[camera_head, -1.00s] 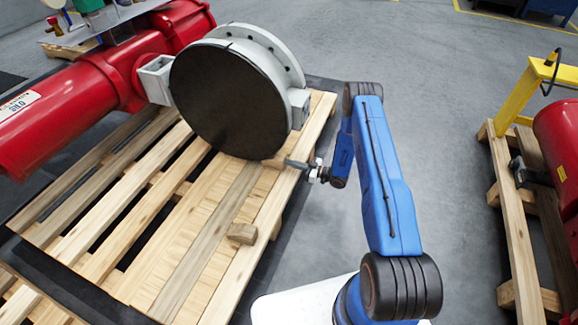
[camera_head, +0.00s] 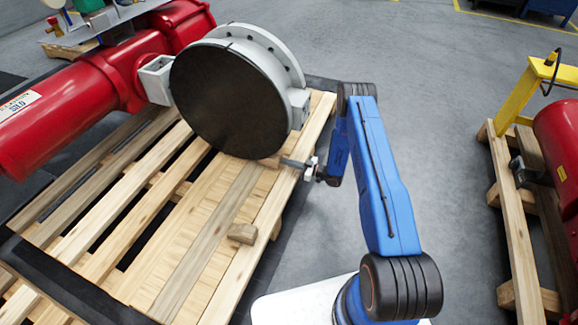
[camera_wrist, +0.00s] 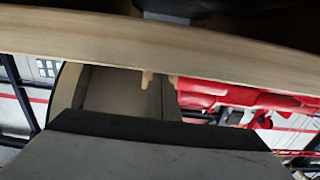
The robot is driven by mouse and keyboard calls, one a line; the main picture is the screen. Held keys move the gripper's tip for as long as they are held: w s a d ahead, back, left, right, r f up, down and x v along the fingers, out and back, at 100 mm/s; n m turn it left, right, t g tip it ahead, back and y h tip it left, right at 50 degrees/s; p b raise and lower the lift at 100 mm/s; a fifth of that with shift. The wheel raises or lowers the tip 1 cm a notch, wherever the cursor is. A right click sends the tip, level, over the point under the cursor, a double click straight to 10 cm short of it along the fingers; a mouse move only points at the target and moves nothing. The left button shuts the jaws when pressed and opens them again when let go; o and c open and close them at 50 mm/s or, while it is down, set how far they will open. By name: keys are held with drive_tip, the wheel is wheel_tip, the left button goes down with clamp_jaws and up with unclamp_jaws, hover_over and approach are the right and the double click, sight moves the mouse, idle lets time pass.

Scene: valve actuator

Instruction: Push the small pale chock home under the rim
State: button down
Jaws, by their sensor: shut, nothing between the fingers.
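The large round valve body (camera_head: 230,100) stands at the far end of the wooden pallet, its dark disc face towards me. A small pale wooden chock (camera_head: 270,161) shows at the bottom right of its rim, partly hidden by the disc. My gripper (camera_head: 284,162) is shut and empty, reaching in from the right, low over the pallet edge. Its tip is at the chock's right end; I cannot tell whether they touch. In the wrist view a large grey block fills the bottom, and I cannot make out the chock for certain.
Another wooden block (camera_head: 242,233) lies nearer on the pallet (camera_head: 185,270). A red actuator cylinder (camera_head: 70,105) joins the valve at the left. A second pallet (camera_head: 510,215) with a yellow stand (camera_head: 517,100) is at the right. Grey floor between is clear.

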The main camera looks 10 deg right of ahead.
drive_tip(key=shift+w+a, duration=0.35)
drive_tip(key=shift+a, duration=0.15)
idle(0.5)
drive_tip(key=shift+d, duration=0.1)
drive_tip(key=v, duration=1)
idle(0.7)
idle(0.4)
